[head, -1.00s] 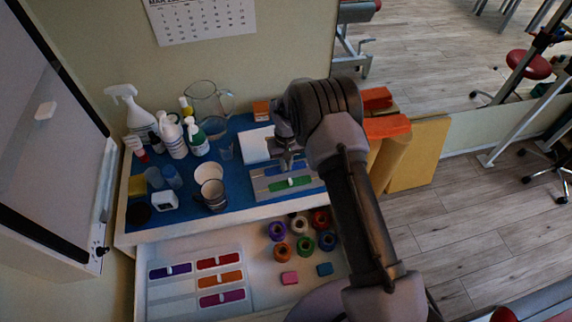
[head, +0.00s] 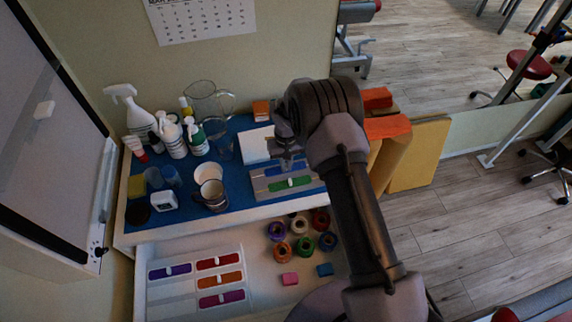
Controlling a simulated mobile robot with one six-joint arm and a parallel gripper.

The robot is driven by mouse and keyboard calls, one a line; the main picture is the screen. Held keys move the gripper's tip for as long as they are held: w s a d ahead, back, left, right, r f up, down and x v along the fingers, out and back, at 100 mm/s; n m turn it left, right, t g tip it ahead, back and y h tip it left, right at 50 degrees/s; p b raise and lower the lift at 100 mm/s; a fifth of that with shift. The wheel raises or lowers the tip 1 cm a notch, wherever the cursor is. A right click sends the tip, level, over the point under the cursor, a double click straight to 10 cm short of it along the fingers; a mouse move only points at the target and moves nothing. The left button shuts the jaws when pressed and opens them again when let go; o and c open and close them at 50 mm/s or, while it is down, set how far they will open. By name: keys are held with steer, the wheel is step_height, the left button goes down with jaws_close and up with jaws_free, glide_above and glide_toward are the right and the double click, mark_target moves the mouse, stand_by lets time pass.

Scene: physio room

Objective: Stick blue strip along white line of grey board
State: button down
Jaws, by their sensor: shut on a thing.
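The grey board (head: 262,192) lies on the blue-topped counter, right of centre in the head view. My gripper (head: 289,164) points down over the back part of the board and is shut on the blue strip. My wrist hides part of the board and the fingertips are small and dark. I cannot tell whether the strip touches the board, and its white line is not clear.
A white block (head: 254,145) sits behind the board. Bottles, a glass jug (head: 203,98) and mugs (head: 212,194) crowd the counter's left. The open drawer (head: 262,298) below holds tape rolls and a tray of coloured strips (head: 158,292).

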steer(key=shift+f, duration=0.2)
stand_by(0.3)
steer(key=c, duration=0.9)
jaws_free()
steer(key=shift+r, duration=0.15)
steer(key=shift+r+p, duration=1.65)
steer(key=shift+r, duration=1.75)
